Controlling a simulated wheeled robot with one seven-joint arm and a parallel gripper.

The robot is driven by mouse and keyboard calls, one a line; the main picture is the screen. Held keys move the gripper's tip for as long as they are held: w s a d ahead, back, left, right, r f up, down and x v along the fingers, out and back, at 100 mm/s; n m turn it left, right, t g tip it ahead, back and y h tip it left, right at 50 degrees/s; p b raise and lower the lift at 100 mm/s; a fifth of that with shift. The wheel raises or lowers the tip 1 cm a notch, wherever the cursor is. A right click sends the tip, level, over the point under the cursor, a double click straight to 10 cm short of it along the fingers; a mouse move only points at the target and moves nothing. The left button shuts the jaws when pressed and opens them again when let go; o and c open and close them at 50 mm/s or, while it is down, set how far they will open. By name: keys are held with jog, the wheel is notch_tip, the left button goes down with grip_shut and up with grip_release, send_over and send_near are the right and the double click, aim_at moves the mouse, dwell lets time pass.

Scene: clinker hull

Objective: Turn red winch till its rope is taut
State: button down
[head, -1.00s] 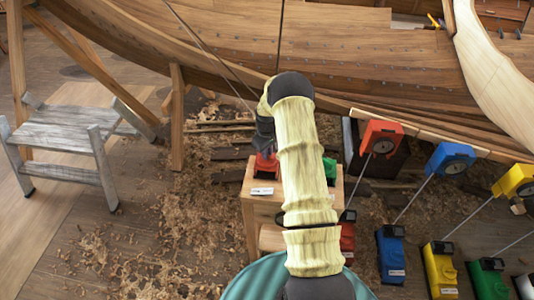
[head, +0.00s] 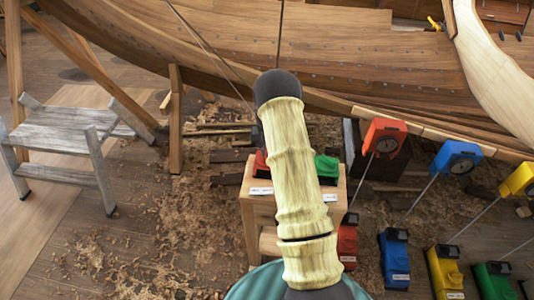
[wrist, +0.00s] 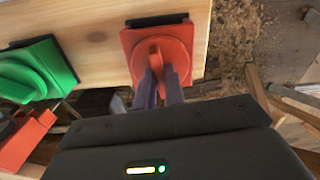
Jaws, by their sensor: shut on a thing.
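The red unit (wrist: 183,40) with a raised grip bar sits at the edge of a pale wooden stand in the wrist view. My gripper (wrist: 158,75) is shut on this red grip bar. In the head view the red unit (head: 261,163) shows beside my arm, which hides most of it and my gripper. A grey rope (head: 363,180) runs from a red floor box (head: 347,243) up to a red block with a round dial (head: 385,137) near the hull. The rope looks straight; the dial reading is too small to tell.
A green unit (wrist: 35,70) sits beside the red one on the stand (head: 250,225). Blue (head: 394,260), yellow (head: 443,270) and green (head: 492,280) floor boxes stand at right. A grey step stool (head: 60,138) stands left. The hull (head: 350,55) spans the back.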

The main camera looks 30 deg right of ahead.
jog(key=shift+m, duration=1.3)
jog(key=shift+r, duration=0.1)
jog(key=c, duration=1.5)
grip_release()
notch_tip(320, 180, up, 17)
jog(key=b, duration=0.3)
jog(key=shift+r, duration=0.15)
